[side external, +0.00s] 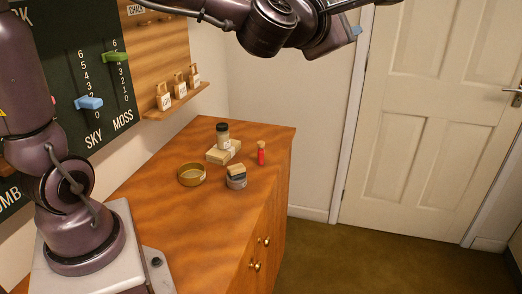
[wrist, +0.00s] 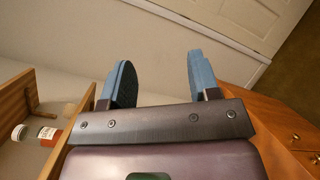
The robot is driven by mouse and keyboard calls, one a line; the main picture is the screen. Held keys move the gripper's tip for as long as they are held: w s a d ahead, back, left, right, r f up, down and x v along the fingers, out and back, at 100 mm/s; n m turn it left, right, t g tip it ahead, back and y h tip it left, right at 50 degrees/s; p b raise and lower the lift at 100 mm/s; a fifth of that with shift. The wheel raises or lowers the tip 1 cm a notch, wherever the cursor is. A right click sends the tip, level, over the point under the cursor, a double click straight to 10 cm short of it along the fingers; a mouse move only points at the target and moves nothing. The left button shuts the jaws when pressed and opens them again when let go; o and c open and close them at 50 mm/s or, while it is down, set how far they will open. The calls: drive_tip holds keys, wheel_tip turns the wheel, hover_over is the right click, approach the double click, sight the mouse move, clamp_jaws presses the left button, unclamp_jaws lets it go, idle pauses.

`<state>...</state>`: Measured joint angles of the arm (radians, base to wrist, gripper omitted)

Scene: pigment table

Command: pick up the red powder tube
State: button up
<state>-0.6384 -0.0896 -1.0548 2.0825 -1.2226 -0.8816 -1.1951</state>
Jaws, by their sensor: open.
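The red powder tube (side external: 261,153) stands upright on the wooden cabinet top, near its far right edge, to the right of a small box. My gripper (side external: 355,33) is high above and to the right of the cabinet in the side view, well apart from the tube. Only a blue fingertip shows there. In the wrist view my gripper (wrist: 160,80) has its two blue fingers spread wide with nothing between them. I cannot make out the red tube for certain in the wrist view.
A dark-lidded jar (side external: 222,135) stands on the pale box (side external: 219,153). A round brass dish (side external: 191,175) and a small grey container (side external: 236,179) are in front. A wall shelf (side external: 176,103) holds wooden tags. The cabinet's near top (side external: 185,220) is clear. A labelled bottle (wrist: 37,133) shows at the wrist view's left.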

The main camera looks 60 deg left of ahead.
drive_tip(key=w+f+m+h, duration=0.3)
drive_tip(key=w+m+h, duration=0.2)
drive_tip(key=m, duration=0.3)
drive_tip(key=n+g+y, duration=1)
drive_tip(key=n+g, duration=0.1)
drive_tip(key=n, duration=1.7)
approach(262, 143)
drive_tip(key=x, duration=0.7)
drive_tip(key=shift+w+a+f, duration=0.1)
drive_tip(key=shift+a+f, duration=0.05)
drive_tip(key=x, duration=0.5)
drive_tip(key=shift+f, duration=0.25)
